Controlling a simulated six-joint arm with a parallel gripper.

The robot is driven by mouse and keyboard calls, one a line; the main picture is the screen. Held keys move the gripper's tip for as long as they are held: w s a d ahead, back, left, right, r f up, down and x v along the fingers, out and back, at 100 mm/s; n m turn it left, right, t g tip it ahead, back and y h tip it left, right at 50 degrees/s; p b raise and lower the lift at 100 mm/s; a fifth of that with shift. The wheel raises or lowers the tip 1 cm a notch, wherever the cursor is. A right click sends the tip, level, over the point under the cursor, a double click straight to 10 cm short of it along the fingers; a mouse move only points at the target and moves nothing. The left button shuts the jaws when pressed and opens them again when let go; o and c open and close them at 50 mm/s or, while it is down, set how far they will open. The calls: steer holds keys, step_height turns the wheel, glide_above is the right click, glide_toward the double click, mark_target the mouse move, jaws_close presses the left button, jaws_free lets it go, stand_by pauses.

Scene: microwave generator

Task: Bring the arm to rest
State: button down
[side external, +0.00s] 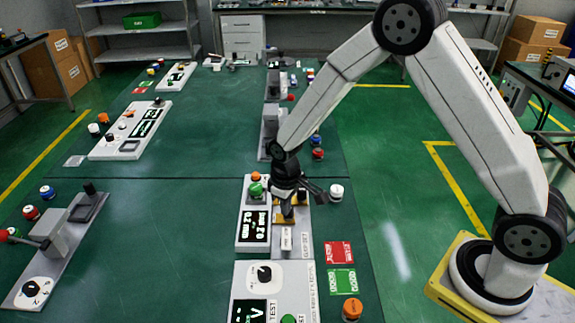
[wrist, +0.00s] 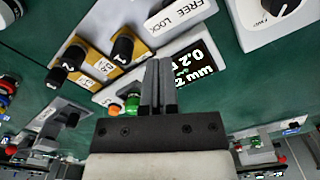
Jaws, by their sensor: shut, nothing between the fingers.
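My white arm reaches in from the right in the side external view, and my gripper (side external: 284,190) points down over a panel near the middle of the green table (side external: 190,220). In the wrist view my gripper (wrist: 158,64) shows two dark fingers close together, shut and empty. Below it is a panel with a display (wrist: 195,65) reading digits in mm, which also shows in the side view (side external: 256,226). Beside it are black knobs on yellow plates (wrist: 75,57) and a white FREE LOCK slider (wrist: 180,15). Whether the fingertips touch the panel cannot be told.
A panel with a black dial (side external: 264,273) stands in front. Red (side external: 339,252) and green (side external: 341,280) cards lie to its right. A lever device (side external: 55,240) stands at left. Open table lies between the left devices and the middle column.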

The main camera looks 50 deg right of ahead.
steer(key=s+d+r+m+t, duration=0.1)
steer(key=s+d+r, duration=0.1)
steer(key=s+r, duration=0.3)
steer(key=s+d+r+m+t, duration=0.1)
steer(key=s+d+r+m, duration=0.1)
steer(key=s+r, duration=0.4)
steer(key=s, duration=0.3)
steer(key=shift+s+d+t, duration=0.3)
steer(key=shift+s+d, duration=0.1)
